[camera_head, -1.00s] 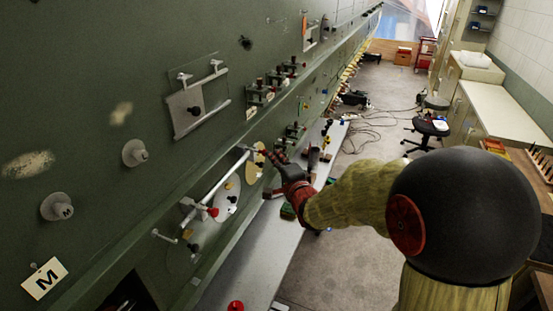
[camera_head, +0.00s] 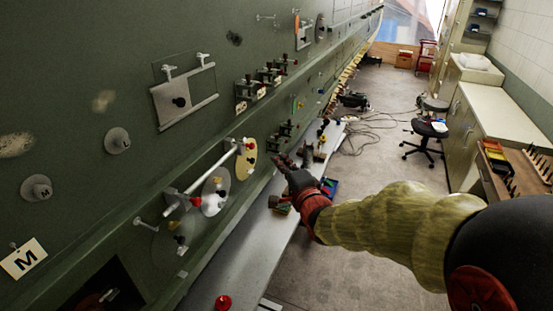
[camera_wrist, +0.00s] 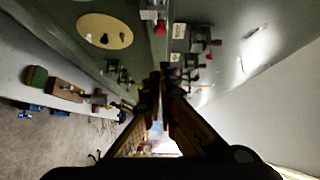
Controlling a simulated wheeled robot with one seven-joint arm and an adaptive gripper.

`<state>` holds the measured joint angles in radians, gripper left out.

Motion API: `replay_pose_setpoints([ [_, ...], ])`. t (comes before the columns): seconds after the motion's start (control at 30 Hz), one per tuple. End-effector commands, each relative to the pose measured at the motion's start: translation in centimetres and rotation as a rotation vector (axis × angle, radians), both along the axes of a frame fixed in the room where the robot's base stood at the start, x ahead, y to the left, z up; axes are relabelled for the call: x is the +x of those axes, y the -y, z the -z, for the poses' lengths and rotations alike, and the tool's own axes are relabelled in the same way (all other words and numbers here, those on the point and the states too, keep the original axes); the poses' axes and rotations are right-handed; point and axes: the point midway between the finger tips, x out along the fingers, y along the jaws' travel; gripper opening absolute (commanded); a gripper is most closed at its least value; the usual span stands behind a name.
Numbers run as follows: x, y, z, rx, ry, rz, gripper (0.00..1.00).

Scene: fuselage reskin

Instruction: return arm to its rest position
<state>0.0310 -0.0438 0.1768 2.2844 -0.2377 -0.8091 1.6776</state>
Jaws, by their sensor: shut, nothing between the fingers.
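My gripper (camera_head: 283,163) is at the end of my arm, which reaches in from the right in the head view. It is in the air beside the green fuselage panel (camera_head: 80,90), over the narrow grey bench. In the wrist view my gripper (camera_wrist: 160,75) shows its dark fingers close together, with nothing seen between them. In the head view the gripper is apart from the cream oval plate (camera_head: 246,158) and the white bar on the panel.
A grey bench (camera_head: 235,262) runs below the panel, holding a red knob (camera_head: 223,302) and small parts. Clamps (camera_head: 265,78) and knobs stick out from the panel. A stool (camera_head: 430,128), cables and a long cabinet stand to the right. Open floor lies between.

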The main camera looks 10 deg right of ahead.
Motion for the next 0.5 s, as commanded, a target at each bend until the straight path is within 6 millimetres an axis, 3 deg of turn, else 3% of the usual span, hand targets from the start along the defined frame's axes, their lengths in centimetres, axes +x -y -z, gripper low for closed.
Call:
replay_pose_setpoints([
  [0.2, -2.8, 0.4, -0.2, -0.001, 0.002, 0.000, 0.00],
  [0.5, -4.1, 0.6, 0.2, -0.068, -0.003, -0.003, 0.00],
])
